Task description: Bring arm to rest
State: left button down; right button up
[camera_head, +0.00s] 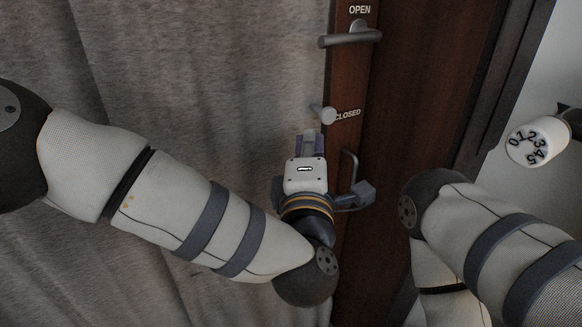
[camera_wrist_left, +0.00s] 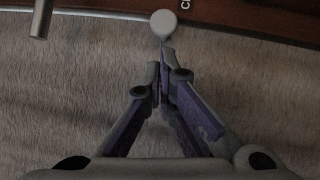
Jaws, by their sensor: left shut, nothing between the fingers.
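My left arm comes in from the left in the head view, and its gripper (camera_head: 310,136) points up at the dark wooden panel's edge. The gripper is shut and empty. Its purple-sided fingers also show in the left wrist view (camera_wrist_left: 161,62), with the tips together. A round pale knob (camera_head: 323,114) by the word CLOSED is just beyond the fingertips. It shows in the left wrist view (camera_wrist_left: 164,23) right past the tips; I cannot tell whether they touch. My right arm (camera_head: 500,245) is at the lower right; its gripper is not in view.
A grey handle (camera_head: 350,37) sticks out from the wooden panel (camera_head: 405,95) under the word OPEN. A white numbered dial (camera_head: 538,141) is on the right. Grey-brown curtain-like fabric (camera_head: 200,70) fills the left and middle.

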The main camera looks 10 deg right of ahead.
pick_arm(q)
jog(key=v, duration=0.7)
jog(key=s+a+f+m+g, duration=0.4)
jog(key=f, duration=0.5)
jog(key=s+a+f+m+g+p, duration=0.1)
jog(key=s+a+f+m+g, duration=0.25)
jog(key=f, duration=0.55)
jog(key=s+a+f+m+g, duration=0.3)
jog(key=s+a+f, duration=0.1)
jog(key=f, duration=0.6)
jog(key=s+a+f+m+g+y, duration=0.2)
jog(key=s+a+g, duration=0.3)
jog(key=s+a, duration=0.5)
jog(key=s+a+f+m+g+y, duration=0.3)
jog(key=s+a, duration=0.8)
jog(key=s, duration=0.4)
jog(key=shift+s+a+f+g+p, duration=0.35)
jog(key=shift+f+g, duration=0.4)
jog(key=shift+g, duration=0.5)
pick_arm(e)
jog(key=shift+w+r+t, duration=0.5)
jog(key=shift+w+r, duration=0.5)
jog(key=shift+r, duration=0.1)
pick_arm(q)
jog(key=shift+d, duration=0.1)
